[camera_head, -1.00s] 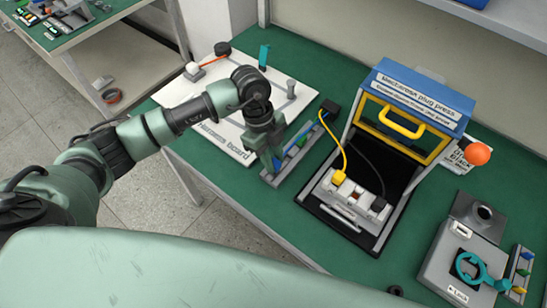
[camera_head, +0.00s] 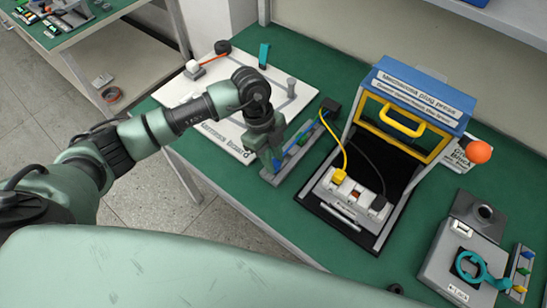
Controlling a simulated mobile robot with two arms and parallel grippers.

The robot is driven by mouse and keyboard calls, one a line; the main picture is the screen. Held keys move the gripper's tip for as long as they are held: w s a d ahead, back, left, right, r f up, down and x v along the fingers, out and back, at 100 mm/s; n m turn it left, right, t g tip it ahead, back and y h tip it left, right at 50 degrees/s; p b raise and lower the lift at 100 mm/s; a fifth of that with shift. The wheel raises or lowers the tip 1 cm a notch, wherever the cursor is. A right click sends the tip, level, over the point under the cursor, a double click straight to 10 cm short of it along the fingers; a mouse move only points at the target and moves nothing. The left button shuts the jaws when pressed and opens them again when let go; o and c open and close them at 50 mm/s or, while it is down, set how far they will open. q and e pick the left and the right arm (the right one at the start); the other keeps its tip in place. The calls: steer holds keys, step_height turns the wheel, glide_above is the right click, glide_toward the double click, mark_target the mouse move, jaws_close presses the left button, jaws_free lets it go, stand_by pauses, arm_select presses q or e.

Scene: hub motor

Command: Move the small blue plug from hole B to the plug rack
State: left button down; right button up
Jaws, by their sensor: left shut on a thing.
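My left gripper (camera_head: 277,163) points down beside a long narrow rack (camera_head: 296,152) with blue strips, on the green bench. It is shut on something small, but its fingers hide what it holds. I cannot clearly make out the small blue plug or the letter of hole B. A second small rack (camera_head: 519,270) with several coloured plugs, one of them blue, stands at the far right. I cannot tell which rack is the plug rack. My right gripper is not in view.
A blue-topped press (camera_head: 422,88) with a yellow handle stands right of my gripper. A yellow cable (camera_head: 341,140) runs close by. A white board (camera_head: 215,125) with posts lies behind my left arm. A grey fixture (camera_head: 460,257) with a teal ring stands at lower right.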

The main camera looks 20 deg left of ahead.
arm_select(q)
steer(key=shift+f+b, duration=0.3)
steer(key=shift+f, duration=0.3)
steer(key=c, duration=1.1)
jaws_free()
steer(key=b+v, duration=0.1)
steer(key=v, duration=0.6)
steer(key=shift+r, duration=0.4)
